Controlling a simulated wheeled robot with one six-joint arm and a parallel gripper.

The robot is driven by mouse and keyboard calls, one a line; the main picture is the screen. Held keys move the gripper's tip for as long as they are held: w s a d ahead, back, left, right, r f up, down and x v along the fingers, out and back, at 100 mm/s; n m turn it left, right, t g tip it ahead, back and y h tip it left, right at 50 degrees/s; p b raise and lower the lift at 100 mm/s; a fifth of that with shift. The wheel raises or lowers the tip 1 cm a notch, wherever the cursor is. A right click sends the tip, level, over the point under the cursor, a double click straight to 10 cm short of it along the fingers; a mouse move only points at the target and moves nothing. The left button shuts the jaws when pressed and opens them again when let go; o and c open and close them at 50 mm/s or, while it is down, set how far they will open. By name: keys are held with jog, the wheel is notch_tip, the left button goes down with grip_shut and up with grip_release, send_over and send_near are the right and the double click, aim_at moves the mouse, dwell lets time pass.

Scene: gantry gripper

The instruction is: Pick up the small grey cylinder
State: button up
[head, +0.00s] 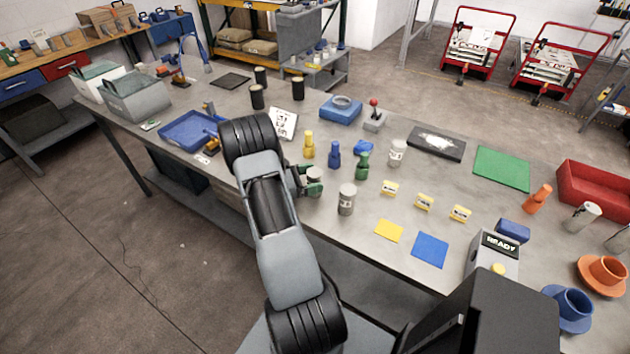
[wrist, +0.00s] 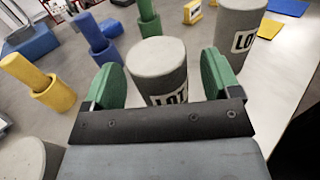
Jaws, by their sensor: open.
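A small grey cylinder (head: 315,174) with a label stands upright on the workbench, partly hidden by my gripper in the head view. In the wrist view this grey cylinder (wrist: 160,60) stands between the two green fingers of my gripper (wrist: 160,82). The fingers are open on either side of it, with a narrow gap at the right; on the left I cannot tell whether it touches. The head view shows my gripper (head: 309,182) low over the bench. A second labelled grey cylinder (head: 347,199) stands close to the right, and another (head: 397,152) stands farther back.
Yellow (head: 308,146), blue (head: 334,155) and green (head: 362,166) pegged pieces stand just behind. Small yellow blocks (head: 390,188) and flat yellow and blue squares lie to the right. A blue tray (head: 188,132) is at left. A round grey top (wrist: 20,160) shows lower left in the wrist view.

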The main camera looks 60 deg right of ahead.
jog(key=shift+s+d, duration=0.35)
jog(key=shift+c, duration=0.3)
jog(key=c, duration=1.2)
